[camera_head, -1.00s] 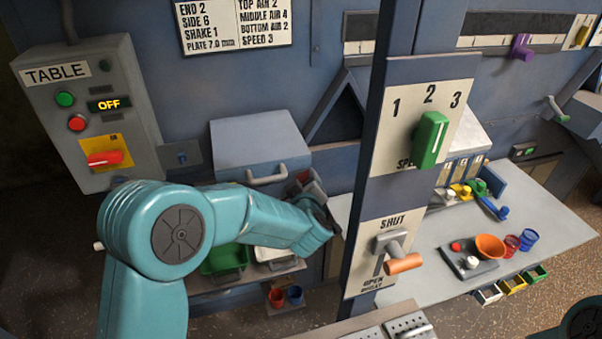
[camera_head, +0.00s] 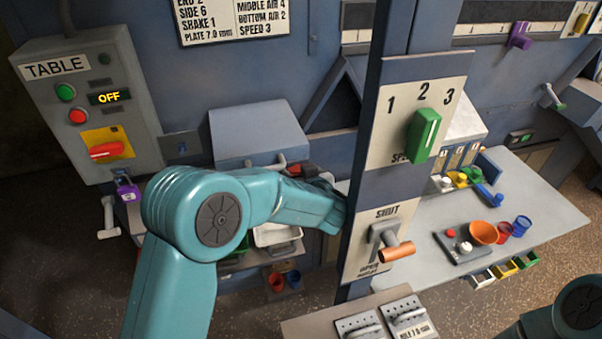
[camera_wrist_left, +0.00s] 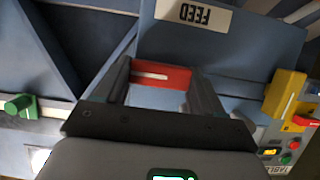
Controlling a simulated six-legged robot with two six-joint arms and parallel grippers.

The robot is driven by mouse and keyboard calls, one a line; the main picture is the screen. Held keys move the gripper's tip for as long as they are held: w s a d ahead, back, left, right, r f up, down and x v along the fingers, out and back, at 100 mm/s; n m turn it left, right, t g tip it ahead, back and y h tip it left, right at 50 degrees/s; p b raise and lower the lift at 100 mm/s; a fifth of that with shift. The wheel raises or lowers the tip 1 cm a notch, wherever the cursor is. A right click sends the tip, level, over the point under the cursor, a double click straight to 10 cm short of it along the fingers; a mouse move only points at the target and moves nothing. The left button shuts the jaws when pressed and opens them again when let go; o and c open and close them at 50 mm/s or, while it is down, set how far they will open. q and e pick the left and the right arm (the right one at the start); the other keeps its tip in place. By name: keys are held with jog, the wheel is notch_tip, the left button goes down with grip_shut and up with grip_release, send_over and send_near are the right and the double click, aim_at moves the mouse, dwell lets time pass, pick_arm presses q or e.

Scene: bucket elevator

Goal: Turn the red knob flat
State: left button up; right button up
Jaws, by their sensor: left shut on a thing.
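The red knob (camera_wrist_left: 162,76), a bar with a white line, sits between the two fingers of my left gripper (camera_wrist_left: 163,82) in the left wrist view, and the gripper is shut on it. The white line runs nearly level in that picture. In the head view, only a small bit of red (camera_head: 304,170) shows at my left gripper (camera_head: 313,174), behind the post; my arm hides most of it. A FEED label (camera_wrist_left: 192,14) is above the knob in the wrist view. My right gripper is out of view.
The grey TABLE box (camera_head: 40,100), reading OFF, has a separate red handle (camera_head: 106,150). A blue post (camera_head: 372,165) with a green knob (camera_head: 423,135) and an orange lever (camera_head: 397,252) stands close right of my left gripper. A table (camera_head: 545,220) with bowls lies farther right.

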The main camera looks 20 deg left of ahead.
pick_arm(q)
jog(key=shift+f, duration=0.2)
jog(key=o, duration=1)
jog(key=shift+s, duration=0.1)
jog(key=shift+o, duration=0.2)
jog(key=shift+d+r, duration=0.1)
